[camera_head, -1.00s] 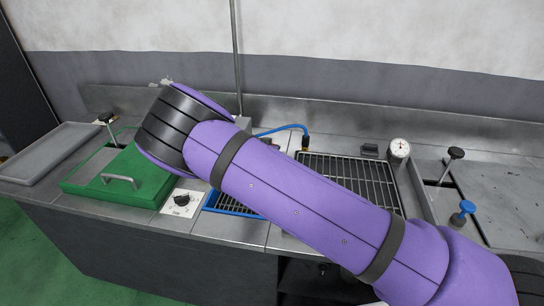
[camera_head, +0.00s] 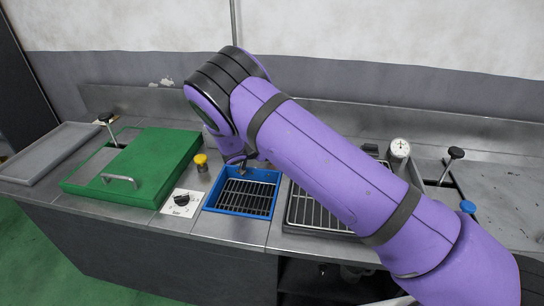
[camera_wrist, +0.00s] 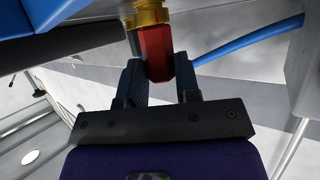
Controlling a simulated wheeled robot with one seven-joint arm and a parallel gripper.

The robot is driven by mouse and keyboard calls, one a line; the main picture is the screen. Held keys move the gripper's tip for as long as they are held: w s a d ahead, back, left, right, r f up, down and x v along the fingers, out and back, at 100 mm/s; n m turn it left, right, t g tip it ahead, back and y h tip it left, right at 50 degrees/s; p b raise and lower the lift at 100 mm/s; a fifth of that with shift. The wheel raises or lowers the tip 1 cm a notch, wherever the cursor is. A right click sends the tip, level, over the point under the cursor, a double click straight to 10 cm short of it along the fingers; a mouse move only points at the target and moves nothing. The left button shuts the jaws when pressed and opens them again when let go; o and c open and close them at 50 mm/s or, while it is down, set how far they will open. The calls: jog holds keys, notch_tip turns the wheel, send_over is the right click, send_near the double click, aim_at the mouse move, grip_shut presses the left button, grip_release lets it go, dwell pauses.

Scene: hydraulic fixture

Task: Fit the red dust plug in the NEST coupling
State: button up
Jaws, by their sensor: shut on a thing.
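In the wrist view my gripper (camera_wrist: 159,78) is shut on a red faceted piece (camera_wrist: 154,45), which looks like the red dust plug. A brass collar (camera_wrist: 148,18) sits right against the red piece, at the top edge of the view. I cannot tell whether the collar is part of the coupling or how far the red piece is seated. In the head view my arm's wrist hides the plug, and I cannot make out the NEST label. A blue hose (camera_wrist: 250,39) passes behind the fingers on the right.
A blue-rimmed grated tray (camera_head: 211,207) lies below my wrist. Left of it are a yellow-capped fitting (camera_head: 201,160), a dial panel (camera_head: 182,203) and a green cover (camera_head: 150,160). A gauge (camera_head: 400,148) and a blue knob (camera_head: 467,207) stand on the right. A grey tray (camera_head: 45,155) is far left.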

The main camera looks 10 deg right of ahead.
jog(key=shift+w+d, duration=0.1)
jog(key=o, duration=1)
jog(key=shift+c, duration=0.2)
